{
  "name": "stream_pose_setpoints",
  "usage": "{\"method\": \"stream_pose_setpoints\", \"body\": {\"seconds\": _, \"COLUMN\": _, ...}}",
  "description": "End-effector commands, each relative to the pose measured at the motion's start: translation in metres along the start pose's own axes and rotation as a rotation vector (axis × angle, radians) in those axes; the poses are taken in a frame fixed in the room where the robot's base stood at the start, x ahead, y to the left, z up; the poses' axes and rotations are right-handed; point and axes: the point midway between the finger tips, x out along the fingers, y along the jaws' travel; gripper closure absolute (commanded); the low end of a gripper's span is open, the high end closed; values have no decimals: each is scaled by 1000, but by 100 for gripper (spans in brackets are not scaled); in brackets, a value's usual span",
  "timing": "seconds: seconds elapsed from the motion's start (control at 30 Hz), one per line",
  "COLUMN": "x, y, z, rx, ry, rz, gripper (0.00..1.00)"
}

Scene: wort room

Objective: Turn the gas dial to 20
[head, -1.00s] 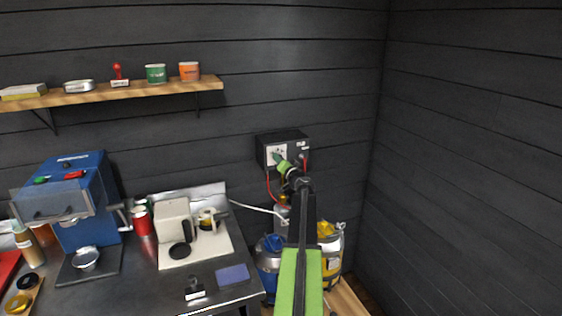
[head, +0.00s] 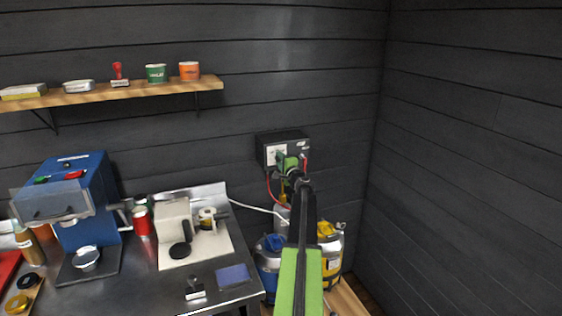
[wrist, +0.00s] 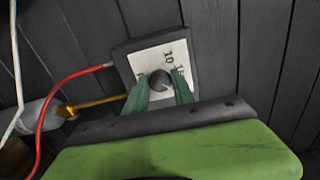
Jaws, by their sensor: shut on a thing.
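The gas dial (wrist: 160,80) is a round dark knob on a white scale plate (wrist: 144,58) on the front of a dark wall box. In the wrist view the plate shows printed numbers, one reading 10; the rest are partly hidden by my fingers. My gripper (wrist: 164,88) has its green fingers on either side of the knob, shut on it. In the head view my gripper (head: 281,161) reaches the front of the dark box (head: 283,140), where it hides the knob. I cannot read the dial's setting.
A red hose (wrist: 70,76) runs from the box's side. Blue (head: 268,252) and yellow (head: 330,240) containers stand below it. A steel table with a blue machine (head: 80,200) and a white device (head: 176,222) is at left. A shelf (head: 120,92) hangs above.

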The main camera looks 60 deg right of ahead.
Motion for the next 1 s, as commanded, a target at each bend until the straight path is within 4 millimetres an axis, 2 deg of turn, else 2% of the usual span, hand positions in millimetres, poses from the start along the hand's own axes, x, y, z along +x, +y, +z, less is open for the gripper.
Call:
{"method": "stream_pose_setpoints", "body": {"seconds": 0.33, "x": -2, "y": 1, "z": -1, "rx": 131, "ry": 2, "rz": 2, "gripper": 100}}
{"method": "stream_pose_setpoints", "body": {"seconds": 0.87, "x": -2, "y": 1, "z": -2, "rx": 155, "ry": 2, "rz": 1, "gripper": 100}}
{"method": "stream_pose_setpoints", "body": {"seconds": 0.9, "x": -1, "y": 1, "z": -2, "rx": 155, "ry": 2, "rz": 1, "gripper": 67}}
{"method": "stream_pose_setpoints", "body": {"seconds": 1.0, "x": -1, "y": 1, "z": -2, "rx": 155, "ry": 2, "rz": 1, "gripper": 54}}
